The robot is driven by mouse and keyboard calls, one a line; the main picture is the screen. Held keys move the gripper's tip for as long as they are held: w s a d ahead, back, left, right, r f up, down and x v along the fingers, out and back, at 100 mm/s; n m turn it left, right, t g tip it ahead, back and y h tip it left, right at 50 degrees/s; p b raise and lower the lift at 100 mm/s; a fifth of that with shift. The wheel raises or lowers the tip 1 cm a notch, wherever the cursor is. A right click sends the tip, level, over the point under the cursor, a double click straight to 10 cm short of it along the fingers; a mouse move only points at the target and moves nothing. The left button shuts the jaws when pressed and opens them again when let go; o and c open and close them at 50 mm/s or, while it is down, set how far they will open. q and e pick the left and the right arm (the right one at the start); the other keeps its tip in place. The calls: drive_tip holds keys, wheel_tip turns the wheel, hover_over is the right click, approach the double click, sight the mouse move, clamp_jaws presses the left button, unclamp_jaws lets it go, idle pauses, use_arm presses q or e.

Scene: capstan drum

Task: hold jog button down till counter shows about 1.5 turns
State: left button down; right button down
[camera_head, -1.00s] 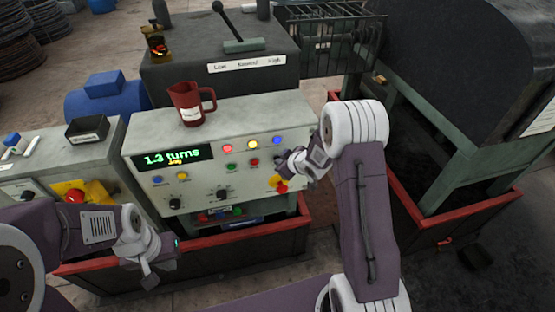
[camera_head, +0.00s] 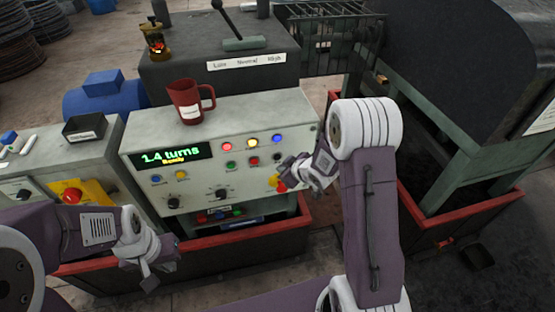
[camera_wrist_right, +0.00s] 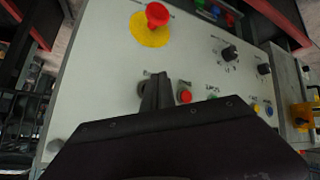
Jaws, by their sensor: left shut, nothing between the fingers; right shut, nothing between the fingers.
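The counter display (camera_head: 170,156) on the grey control panel (camera_head: 215,125) reads "1.4 turns" with "Ready" in yellow below. A dark round button (camera_head: 277,157) sits at the right end of the lower button row. I take it for the jog button; its label is unreadable. My right gripper (camera_head: 282,167) is shut and empty, close in front of that button. In the right wrist view the shut fingers (camera_wrist_right: 158,80) overlap the dark button (camera_wrist_right: 143,89), seemingly apart from it. My left gripper (camera_head: 148,283) is shut and empty, low at the left, away from the panel.
A red emergency button on yellow (camera_wrist_right: 151,28) lies near my right fingers, as does a small red button (camera_wrist_right: 185,97). A red mug (camera_head: 188,102) stands on the panel's top. Another red button on yellow (camera_head: 72,196) is on the left console.

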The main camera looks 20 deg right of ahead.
drive_tip(key=s, duration=0.3)
drive_tip(key=shift+a+b, duration=0.1)
drive_tip(key=shift+b, duration=0.2)
idle(0.7)
wheel_tip(320, 180, up, 8)
drive_tip(key=a, duration=0.2)
drive_tip(key=s+f+m+g+h, duration=0.1)
drive_tip(key=s+f+m+g, duration=0.2)
drive_tip(key=s, duration=0.7)
drive_tip(key=s+d+f+m+g+h, duration=0.1)
drive_tip(key=s+f+m+g, duration=0.2)
drive_tip(key=s, duration=0.8)
drive_tip(key=shift+s+m+g, duration=0.15)
drive_tip(key=shift+m+g, duration=0.55)
drive_tip(key=shift+g, duration=0.2)
drive_tip(key=shift+d, duration=0.1)
